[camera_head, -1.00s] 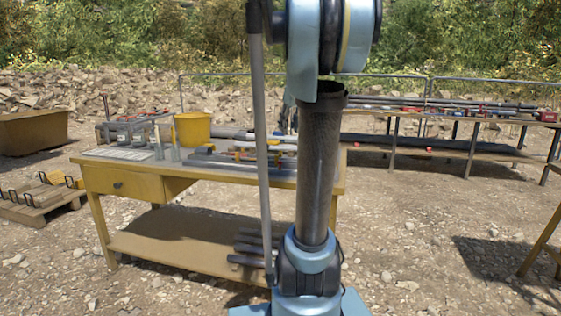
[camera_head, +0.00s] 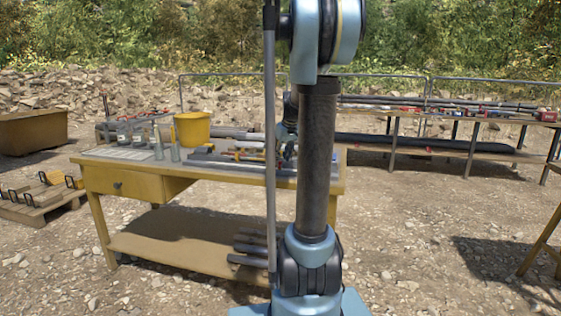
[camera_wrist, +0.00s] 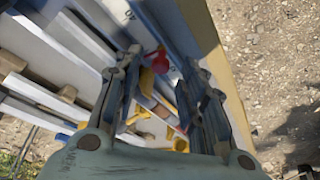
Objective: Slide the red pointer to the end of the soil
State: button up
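In the wrist view a small red piece (camera_wrist: 160,61), which looks like the red pointer, lies between and just beyond my fingertips. My gripper (camera_wrist: 162,68) is open, with a clear gap between the fingers. I cannot tell whether either finger touches the red piece. Beside it a long blue-grey rail (camera_wrist: 172,28) runs along the table edge. I cannot make out the soil for sure. In the head view my gripper is mostly hidden behind my arm, over the right part of the yellow table (camera_head: 135,180); the red piece cannot be picked out there.
Long bars (camera_wrist: 40,90) and yellow pieces (camera_wrist: 142,122) lie close by on the table. A yellow bucket (camera_head: 192,129) and several small bottles stand to the left. Bare gravel lies beyond the table edge. A long rack (camera_head: 450,150) with pipes stands behind at right.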

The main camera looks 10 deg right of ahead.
jog(key=shift+x, duration=0.85)
grip_shut()
